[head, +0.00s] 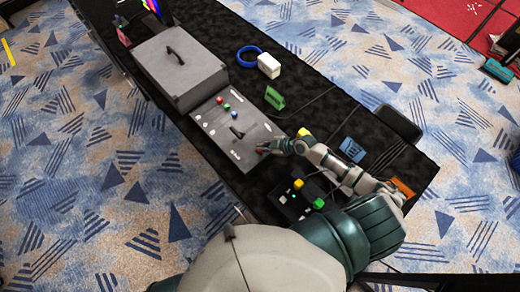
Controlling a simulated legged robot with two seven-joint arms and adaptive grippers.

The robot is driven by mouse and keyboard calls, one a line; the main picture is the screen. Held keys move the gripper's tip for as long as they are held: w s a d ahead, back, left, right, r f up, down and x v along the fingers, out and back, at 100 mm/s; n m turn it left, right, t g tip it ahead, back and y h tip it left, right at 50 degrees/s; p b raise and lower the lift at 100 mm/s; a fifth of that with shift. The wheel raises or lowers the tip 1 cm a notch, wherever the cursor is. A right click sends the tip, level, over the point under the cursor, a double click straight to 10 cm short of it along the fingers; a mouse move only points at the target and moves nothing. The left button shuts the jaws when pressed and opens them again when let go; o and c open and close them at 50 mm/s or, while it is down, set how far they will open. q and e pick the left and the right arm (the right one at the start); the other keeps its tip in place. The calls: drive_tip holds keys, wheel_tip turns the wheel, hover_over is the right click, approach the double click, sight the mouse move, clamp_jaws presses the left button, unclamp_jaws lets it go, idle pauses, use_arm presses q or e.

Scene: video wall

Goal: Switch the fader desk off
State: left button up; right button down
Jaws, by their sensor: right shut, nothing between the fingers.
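A flat light-grey panel (215,146), which looks like the fader desk, lies on the black table. It carries red, green and blue knobs (227,106) and a black lever (237,132). My right gripper (265,150) is shut and empty at the panel's right edge, with a small red spot at its tip. I cannot tell whether it touches the panel or hovers over it. The gripper hides a little of that edge. My left gripper is not in view.
A grey lidded box (178,66) with a black handle adjoins the panel. A black box (291,205) with yellow and green parts sits under my right arm.

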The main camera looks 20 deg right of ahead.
drive_tip(key=shift+a+r, duration=0.1)
drive_tip(key=shift+a, duration=0.1)
drive_tip(key=shift+r, duration=0.1)
drive_tip(key=shift+d+r+p, duration=0.35)
drive_tip(key=shift+r, duration=0.25)
drive_tip(key=shift+w+r, duration=0.1)
drive_tip(key=shift+w+d+r+p, duration=0.1)
drive_tip(key=shift+d+r+p, duration=0.25)
drive_tip(key=shift+r, duration=0.4)
drive_tip(key=shift+w+d+r+p, duration=0.1)
drive_tip(key=shift+r+p, duration=0.35)
drive_tip(key=shift+r, duration=0.35)
drive_tip(key=shift+d+r+p, duration=0.25)
drive_tip(key=shift+r+p, duration=0.15)
drive_tip(key=shift+r, duration=0.35)
